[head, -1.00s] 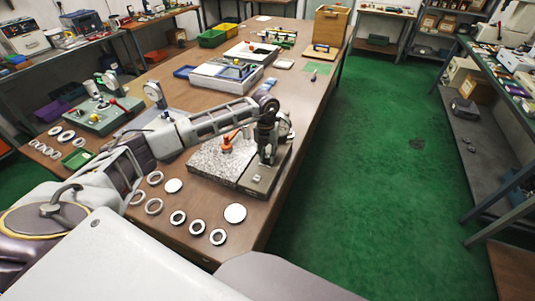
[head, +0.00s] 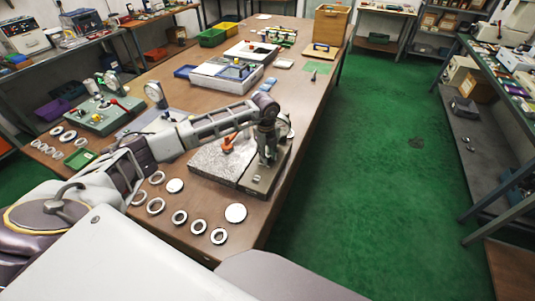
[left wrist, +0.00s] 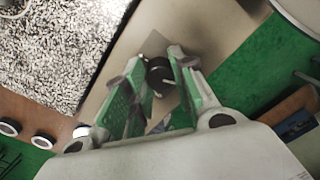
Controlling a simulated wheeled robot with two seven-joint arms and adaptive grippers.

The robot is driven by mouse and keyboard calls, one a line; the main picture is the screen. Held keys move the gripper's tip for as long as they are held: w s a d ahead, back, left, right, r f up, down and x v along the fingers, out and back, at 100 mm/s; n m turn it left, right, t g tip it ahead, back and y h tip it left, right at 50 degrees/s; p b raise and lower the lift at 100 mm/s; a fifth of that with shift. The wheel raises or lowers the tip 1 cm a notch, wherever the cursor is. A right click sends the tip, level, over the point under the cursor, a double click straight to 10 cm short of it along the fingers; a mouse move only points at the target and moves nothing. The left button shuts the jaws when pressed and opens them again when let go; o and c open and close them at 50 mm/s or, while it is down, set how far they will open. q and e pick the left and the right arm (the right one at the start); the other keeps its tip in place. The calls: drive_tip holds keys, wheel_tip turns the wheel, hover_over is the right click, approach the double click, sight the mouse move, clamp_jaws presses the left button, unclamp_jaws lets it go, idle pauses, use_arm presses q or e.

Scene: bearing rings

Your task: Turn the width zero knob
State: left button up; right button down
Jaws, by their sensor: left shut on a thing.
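The gauge stand's base (head: 262,178) sits beside a speckled granite plate (head: 212,160) near the table's right edge. A round dial gauge (head: 286,126) shows partly behind my left gripper (head: 268,157), which points down over the stand. In the left wrist view, a small dark round knob (left wrist: 158,72) lies between the two green-padded fingers of my left gripper (left wrist: 162,85). They are shut on this knob, which I take as the width zero knob; the fingers hide its sides. Its marking cannot be read. My right gripper is not in view.
An orange-red handled part (head: 227,145) stands on the granite plate, close to my left gripper. Several metal rings (head: 180,217) and a white disc (head: 236,213) lie on the table in front. The green floor (head: 370,170) to the right is clear.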

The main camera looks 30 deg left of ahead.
use_arm(q)
drive_tip(key=shift+n, duration=1.5)
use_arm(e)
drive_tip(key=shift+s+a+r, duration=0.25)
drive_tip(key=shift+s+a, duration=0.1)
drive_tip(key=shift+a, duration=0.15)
use_arm(q)
drive_tip(key=o, duration=1.1)
drive_tip(key=shift+c, duration=0.2)
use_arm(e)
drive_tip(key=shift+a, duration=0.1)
